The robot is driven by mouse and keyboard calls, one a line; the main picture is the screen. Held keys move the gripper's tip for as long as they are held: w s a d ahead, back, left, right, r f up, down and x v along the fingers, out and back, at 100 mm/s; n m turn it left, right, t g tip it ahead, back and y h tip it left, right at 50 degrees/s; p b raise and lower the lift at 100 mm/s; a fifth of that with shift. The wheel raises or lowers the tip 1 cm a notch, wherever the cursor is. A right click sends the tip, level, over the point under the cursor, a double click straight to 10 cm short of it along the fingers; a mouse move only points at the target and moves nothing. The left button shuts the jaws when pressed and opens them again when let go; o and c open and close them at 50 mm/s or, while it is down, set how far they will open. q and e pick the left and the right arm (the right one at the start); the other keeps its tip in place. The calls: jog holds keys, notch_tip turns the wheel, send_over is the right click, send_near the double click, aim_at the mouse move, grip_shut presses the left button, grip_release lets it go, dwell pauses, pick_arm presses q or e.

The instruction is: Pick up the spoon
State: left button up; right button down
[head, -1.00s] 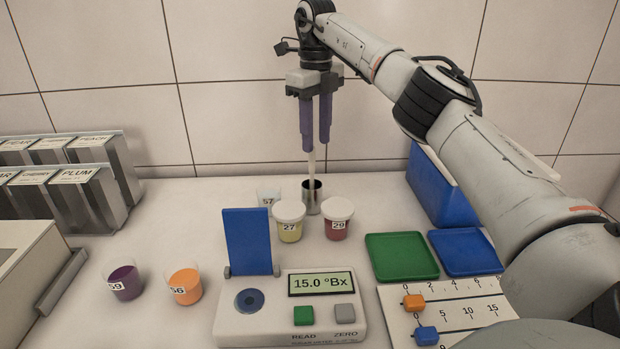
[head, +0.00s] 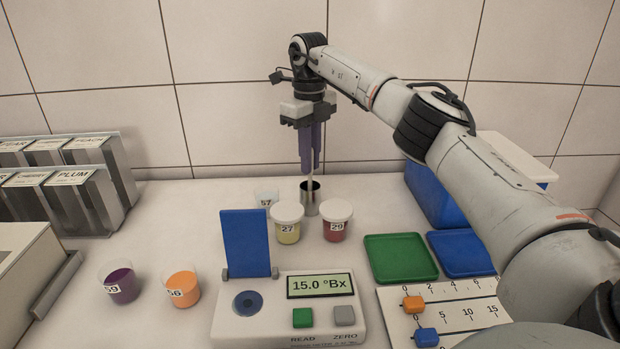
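The spoon (head: 310,180) stands upright in a small metal cup (head: 309,201) behind the lidded cups. Only a short pale length of its handle shows between my fingertips and the cup rim; its lower end is hidden in the cup. My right gripper (head: 310,168) points straight down over the metal cup. Its two purple fingers are close together around the upper part of the handle, shut on it. My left gripper is not in view.
Lidded cups 27 (head: 287,222) and 29 (head: 334,221) stand just in front of the metal cup, with cup 57 (head: 265,198) to its left. A meter (head: 288,318) with a raised blue flap (head: 246,243) is nearer. Green (head: 400,258) and blue (head: 462,253) trays lie at right.

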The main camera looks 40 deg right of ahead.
jog(key=shift+r, duration=0.1)
notch_tip(320, 180, up, 10)
jog(key=shift+f+p, duration=0.1)
jog(key=shift+p, duration=1.05)
